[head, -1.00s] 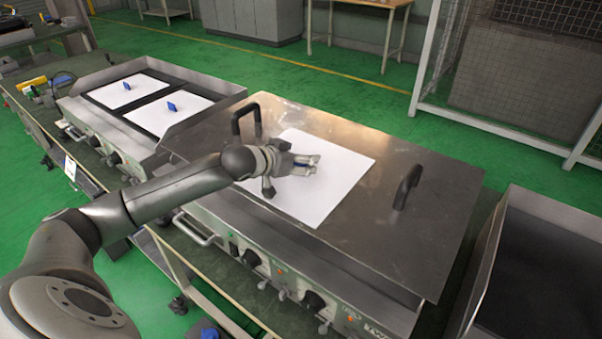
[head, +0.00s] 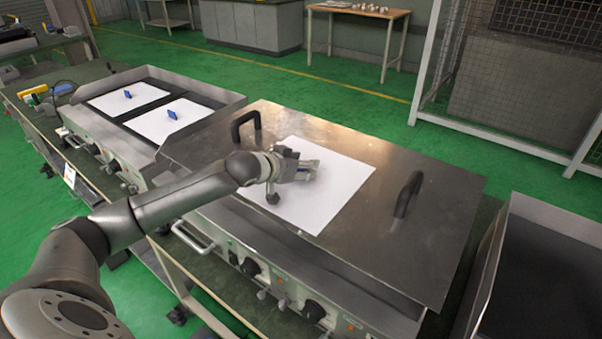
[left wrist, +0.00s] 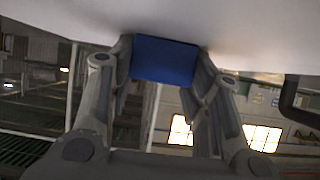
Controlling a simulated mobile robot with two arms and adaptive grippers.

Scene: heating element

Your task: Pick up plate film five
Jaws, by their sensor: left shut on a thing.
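A white sheet of plate film (head: 328,187) is over the closed steel lid of the middle griddle in the head view. My left gripper (head: 308,170) is over the sheet's left part. In the left wrist view my left gripper (left wrist: 165,70) is shut on the blue tab (left wrist: 165,60), and the white film (left wrist: 255,35) spans the top of the picture. From the head view I cannot tell how high the sheet is above the lid. My right gripper is not in view.
The steel lid (head: 420,225) has two black handles, one (head: 408,194) right of the sheet. An open dark-bottomed griddle (head: 540,285) is at the right edge.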

